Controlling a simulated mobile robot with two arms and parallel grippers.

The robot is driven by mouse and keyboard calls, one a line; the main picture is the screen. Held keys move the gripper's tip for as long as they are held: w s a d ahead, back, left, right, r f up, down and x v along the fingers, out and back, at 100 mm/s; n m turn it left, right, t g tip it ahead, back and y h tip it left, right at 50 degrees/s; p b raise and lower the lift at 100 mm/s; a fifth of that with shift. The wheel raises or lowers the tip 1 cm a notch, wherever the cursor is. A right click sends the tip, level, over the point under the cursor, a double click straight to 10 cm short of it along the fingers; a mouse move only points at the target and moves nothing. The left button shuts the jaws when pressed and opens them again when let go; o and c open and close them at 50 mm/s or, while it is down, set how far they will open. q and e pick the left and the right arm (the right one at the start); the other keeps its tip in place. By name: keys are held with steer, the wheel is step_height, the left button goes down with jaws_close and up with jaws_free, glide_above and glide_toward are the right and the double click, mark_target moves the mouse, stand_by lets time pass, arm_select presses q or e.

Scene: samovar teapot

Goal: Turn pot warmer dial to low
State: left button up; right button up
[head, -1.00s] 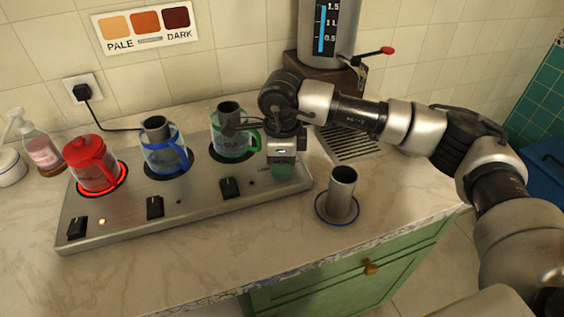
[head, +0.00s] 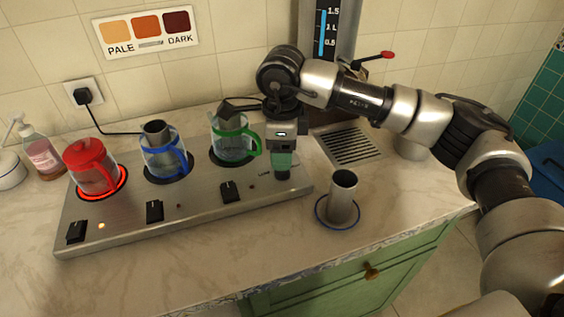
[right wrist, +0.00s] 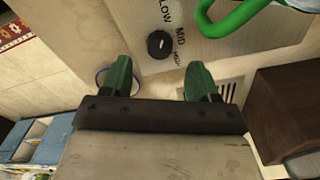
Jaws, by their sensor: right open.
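My left gripper is not in view.
A red-lidded pot (head: 92,168) and a blue-handled pot (head: 166,158) stand on the warmer. A metal cup (head: 343,195) stands on a blue-rimmed saucer right of the warmer. The samovar (head: 340,25) is behind my arm.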

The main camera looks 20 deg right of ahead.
step_height(320, 180, up, 6)
stand_by(0.5)
